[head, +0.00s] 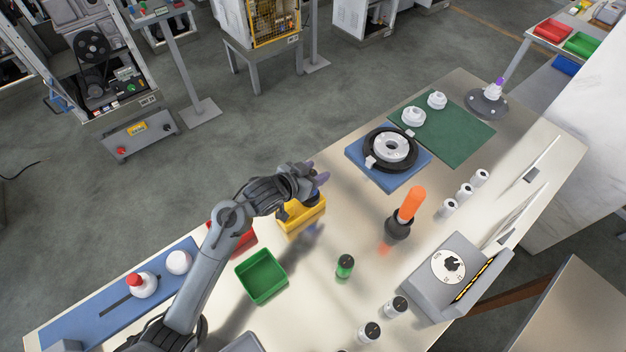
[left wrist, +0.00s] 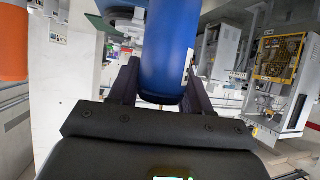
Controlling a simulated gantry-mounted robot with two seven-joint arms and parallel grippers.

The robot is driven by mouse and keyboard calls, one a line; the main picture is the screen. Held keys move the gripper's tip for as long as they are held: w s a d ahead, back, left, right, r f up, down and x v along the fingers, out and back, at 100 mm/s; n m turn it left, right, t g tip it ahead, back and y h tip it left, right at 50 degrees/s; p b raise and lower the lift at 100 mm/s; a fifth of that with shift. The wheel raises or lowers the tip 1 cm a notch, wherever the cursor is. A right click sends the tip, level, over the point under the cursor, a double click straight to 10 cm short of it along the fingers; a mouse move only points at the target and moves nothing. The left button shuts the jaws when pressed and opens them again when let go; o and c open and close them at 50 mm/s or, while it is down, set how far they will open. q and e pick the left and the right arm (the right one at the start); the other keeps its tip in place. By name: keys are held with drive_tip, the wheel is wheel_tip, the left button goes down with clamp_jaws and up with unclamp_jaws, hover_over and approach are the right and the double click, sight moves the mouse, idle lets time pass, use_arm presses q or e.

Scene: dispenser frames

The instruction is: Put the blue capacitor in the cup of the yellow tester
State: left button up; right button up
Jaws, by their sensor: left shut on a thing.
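My left gripper (head: 317,174) reaches in from the left and is above the yellow bin (head: 303,218). In the left wrist view, it is shut on the blue capacitor (left wrist: 170,55), a smooth blue cylinder between its two dark fingers (left wrist: 158,88). In the head view, the gripper largely hides the capacitor. I cannot make out a yellow tester with a cup for certain. A grey box (head: 440,294) with a white dial and a yellow-black striped edge stands at the right front of the table. My right gripper is not in view.
A green bin (head: 262,278) and a red bin (head: 246,240) stand left of the yellow bin. An orange cylinder (head: 411,203) stands upright in a dark holder. A black ring sits on a blue plate (head: 416,172).

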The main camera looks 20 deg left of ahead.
use_arm(q)
drive_tip(key=shift+a+f, duration=0.1)
drive_tip(key=shift+a, duration=0.05)
drive_tip(key=shift+f+b, duration=0.35)
drive_tip(key=shift+f, duration=1.65)
drive_tip(key=o, duration=1.1)
drive_tip(key=shift+f, duration=0.15)
